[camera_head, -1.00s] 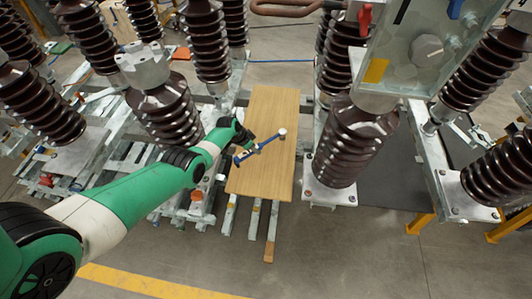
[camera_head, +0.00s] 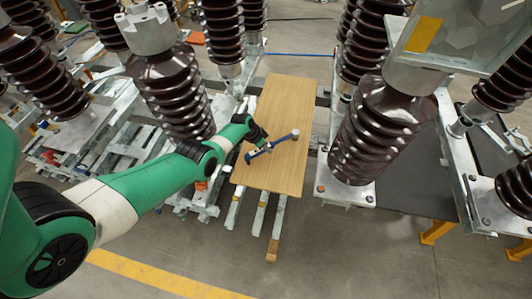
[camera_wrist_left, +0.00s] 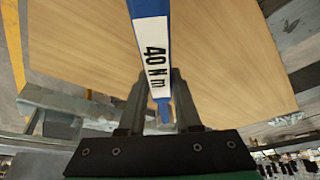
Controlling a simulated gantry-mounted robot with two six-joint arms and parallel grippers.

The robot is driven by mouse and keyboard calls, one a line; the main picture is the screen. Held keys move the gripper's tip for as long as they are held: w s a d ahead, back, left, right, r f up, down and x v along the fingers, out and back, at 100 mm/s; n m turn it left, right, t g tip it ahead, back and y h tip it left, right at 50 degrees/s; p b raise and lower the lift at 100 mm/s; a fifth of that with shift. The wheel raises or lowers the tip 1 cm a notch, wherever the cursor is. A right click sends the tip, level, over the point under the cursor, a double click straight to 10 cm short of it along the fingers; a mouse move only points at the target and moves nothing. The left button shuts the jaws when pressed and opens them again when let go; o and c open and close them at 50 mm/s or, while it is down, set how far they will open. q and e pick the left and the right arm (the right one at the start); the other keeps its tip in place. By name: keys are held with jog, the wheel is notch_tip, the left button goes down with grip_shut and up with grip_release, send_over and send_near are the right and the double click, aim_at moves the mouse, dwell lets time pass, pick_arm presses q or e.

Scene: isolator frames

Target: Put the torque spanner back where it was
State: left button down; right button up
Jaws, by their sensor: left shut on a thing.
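The torque spanner (camera_head: 273,146) is a blue bar with a pale round head at its right end, over the wooden board (camera_head: 290,100). In the left wrist view the spanner (camera_wrist_left: 151,40) shows blue with a white label reading "40 Nm", and runs up out of the picture from between my fingers. My left gripper (camera_head: 262,146) is shut on the spanner. It also shows in the left wrist view (camera_wrist_left: 160,100). I cannot tell whether the spanner touches the board. My right gripper is not in view.
Brown ribbed insulators stand close on both sides, one left (camera_head: 170,90) and one right (camera_head: 375,140) of the board. Metal rails (camera_head: 255,212) stick out under the board's near edge. The grey floor (camera_head: 330,245) in front is clear, with a yellow line (camera_head: 150,275).

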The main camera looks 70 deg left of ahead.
pick_arm(q)
jog(key=shift+f+b, duration=0.7)
jog(key=shift+f, duration=0.6)
jog(key=c, duration=0.6)
grip_release()
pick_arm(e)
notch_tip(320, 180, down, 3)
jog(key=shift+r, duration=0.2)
pick_arm(q)
jog(key=p+v, duration=0.6)
jog(key=p, duration=0.1)
jog(key=p+v, duration=0.5)
jog(key=p, duration=0.3)
jog(key=shift+w+r, duration=0.1)
jog(key=shift+r, duration=0.35)
jog(key=shift+s+r+p, duration=0.25)
jog(key=shift+r+p, duration=0.05)
jog(key=shift+p, duration=0.05)
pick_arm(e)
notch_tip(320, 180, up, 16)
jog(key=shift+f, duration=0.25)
